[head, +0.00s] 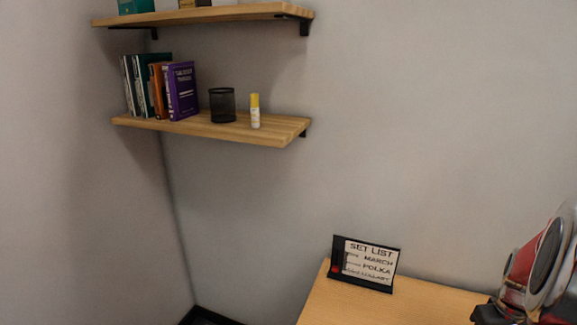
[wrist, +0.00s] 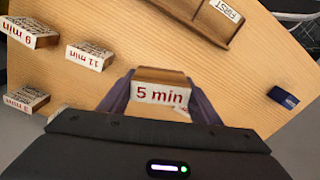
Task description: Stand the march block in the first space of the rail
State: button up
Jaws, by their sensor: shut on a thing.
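My gripper (wrist: 160,98) is shut on a wooden block with a white label reading "5 min" (wrist: 160,77), in the middle of the wrist view. I cannot tell whether the block is clear of the table. The wooden rail (wrist: 190,14) lies beyond it at the top, with a "FIRST" label at its right end; the rest runs out of the picture. In the head view a set list card (head: 369,264) stands on the table and names MARCH, POLKA and a third line. Its small print beside the names is too blurred to read.
More labelled blocks lie left in the wrist view: "9 min" (wrist: 30,32), "11 min" (wrist: 88,56) and one (wrist: 26,98) with a partly legible label. A small dark blue object (wrist: 283,97) lies near the right table edge. The table (wrist: 235,75) between block and rail is clear.

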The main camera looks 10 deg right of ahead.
jog(key=shift+r+m, duration=0.1)
jog(key=shift+m, duration=0.6)
jog(key=shift+w+d+r+m, duration=0.2)
jog(key=shift+w+r+m, duration=0.15)
jog(key=shift+m, duration=0.75)
jog(key=w+a, duration=0.2)
jog(key=w, duration=0.1)
jog(key=w+a, duration=0.2)
jog(key=w, duration=0.1)
jog(key=w+a+r, duration=0.1)
jog(key=w+a, duration=0.1)
jog(key=w, duration=0.2)
jog(key=shift+a, duration=0.15)
jog(key=w+a+n, duration=0.1)
jog(key=w+a, duration=0.3)
jog(key=a, duration=0.6)
jog(key=w+a+n, duration=0.2)
jog(key=w+a, duration=0.3)
jog(key=a, duration=0.5)
jog(key=w+a+n, duration=0.2)
jog(key=w+a, duration=0.3)
jog(key=a, duration=0.6)
jog(key=shift+f, duration=0.15)
